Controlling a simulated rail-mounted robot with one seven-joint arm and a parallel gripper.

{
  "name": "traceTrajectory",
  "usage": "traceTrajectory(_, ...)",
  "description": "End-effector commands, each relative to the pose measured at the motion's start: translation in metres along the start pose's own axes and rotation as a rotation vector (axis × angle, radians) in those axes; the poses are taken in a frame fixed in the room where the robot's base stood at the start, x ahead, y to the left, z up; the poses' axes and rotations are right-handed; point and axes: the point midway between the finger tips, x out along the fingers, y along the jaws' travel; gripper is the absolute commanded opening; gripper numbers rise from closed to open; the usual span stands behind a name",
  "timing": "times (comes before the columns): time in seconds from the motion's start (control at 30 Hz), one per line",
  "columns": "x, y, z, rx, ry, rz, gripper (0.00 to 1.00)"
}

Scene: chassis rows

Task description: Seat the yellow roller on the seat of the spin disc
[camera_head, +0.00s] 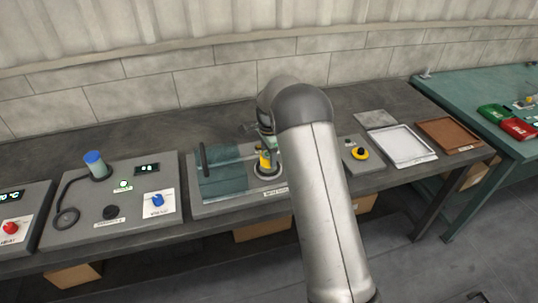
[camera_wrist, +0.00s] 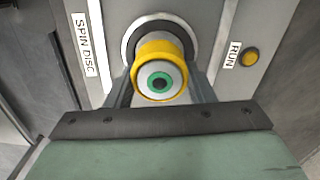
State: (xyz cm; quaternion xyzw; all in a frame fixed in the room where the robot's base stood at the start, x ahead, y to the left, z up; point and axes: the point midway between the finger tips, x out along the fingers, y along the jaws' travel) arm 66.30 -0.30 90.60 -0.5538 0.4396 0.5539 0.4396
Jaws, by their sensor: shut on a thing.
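The yellow roller (camera_wrist: 161,71) has a pale end face with a green ring and dark centre. My gripper (camera_wrist: 163,80) is shut on it, with a grey finger on each side. The roller is in front of the round seat (camera_wrist: 188,21) of the spin disc in the wrist view and covers much of it. I cannot tell whether it touches the seat. In the head view the roller (camera_head: 264,160) appears upright at the pale ring of the seat (camera_head: 268,174). My arm hides part of the spin disc station there.
A teal see-through cover (camera_head: 223,176) with a dark bar lies left of the seat. A yellow RUN button (camera_wrist: 250,56) sits right of it. A panel with a blue-topped post (camera_head: 95,164) stands left. A white tray (camera_head: 402,146) and brown tray (camera_head: 450,136) lie right.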

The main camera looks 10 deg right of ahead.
Motion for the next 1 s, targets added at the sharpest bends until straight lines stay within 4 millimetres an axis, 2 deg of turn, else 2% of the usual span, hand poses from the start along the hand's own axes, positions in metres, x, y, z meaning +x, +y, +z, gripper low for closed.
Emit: traceTrajectory(1.0,0.018,0.000,0.000,0.000,0.000,-0.001,0.20)
